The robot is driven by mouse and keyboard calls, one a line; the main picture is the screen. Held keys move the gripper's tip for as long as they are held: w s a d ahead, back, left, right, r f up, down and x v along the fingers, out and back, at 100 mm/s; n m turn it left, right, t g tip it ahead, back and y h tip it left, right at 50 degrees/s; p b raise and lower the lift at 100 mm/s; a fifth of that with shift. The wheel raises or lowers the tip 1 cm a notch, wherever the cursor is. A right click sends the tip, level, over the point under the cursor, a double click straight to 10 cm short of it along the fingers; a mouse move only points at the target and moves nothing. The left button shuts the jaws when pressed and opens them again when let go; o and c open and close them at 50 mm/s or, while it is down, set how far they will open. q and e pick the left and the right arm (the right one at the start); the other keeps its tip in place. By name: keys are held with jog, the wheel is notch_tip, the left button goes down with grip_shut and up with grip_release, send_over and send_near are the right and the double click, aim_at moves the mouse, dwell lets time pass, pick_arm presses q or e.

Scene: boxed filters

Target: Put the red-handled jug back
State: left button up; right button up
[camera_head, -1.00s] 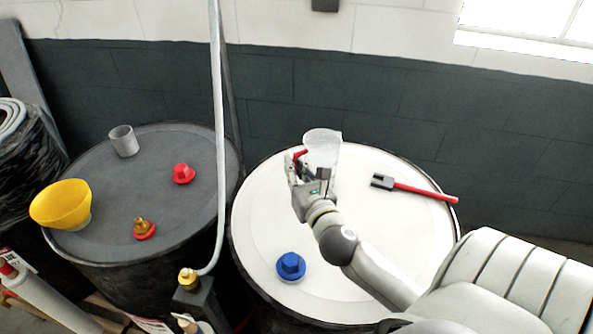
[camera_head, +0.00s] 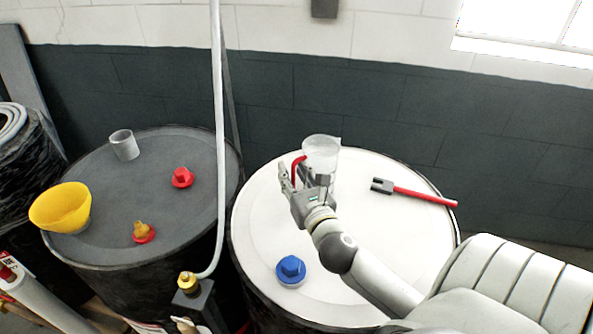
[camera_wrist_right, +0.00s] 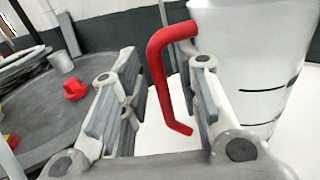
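The clear jug (camera_head: 322,152) with a red handle (camera_head: 296,165) stands upright on the white drum lid (camera_head: 258,222), towards its back. In the right wrist view the jug (camera_wrist_right: 255,60) fills the right side. My right gripper (camera_head: 299,177) is at the handle side of the jug. In the wrist view its fingers are spread, one on each side of the red handle (camera_wrist_right: 160,75), with a gap visible to the left finger. The gripper partly hides the jug's lower part in the head view. My left gripper is not in view.
A red-handled tool (camera_head: 415,193) lies right of the jug, and a blue cap (camera_head: 290,270) sits at the front. The dark drum at left holds a yellow funnel (camera_head: 62,207), grey cup (camera_head: 124,145) and red cap (camera_head: 182,177). A pale upright pipe (camera_head: 218,120) rises between the drums.

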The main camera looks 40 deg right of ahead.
jog(key=shift+s+a+f, duration=0.1)
jog(key=shift+s+a, duration=0.05)
jog(key=shift+s, duration=0.35)
jog(key=b+v, duration=0.2)
jog(key=v, duration=0.9)
jog(key=shift+r, duration=0.3)
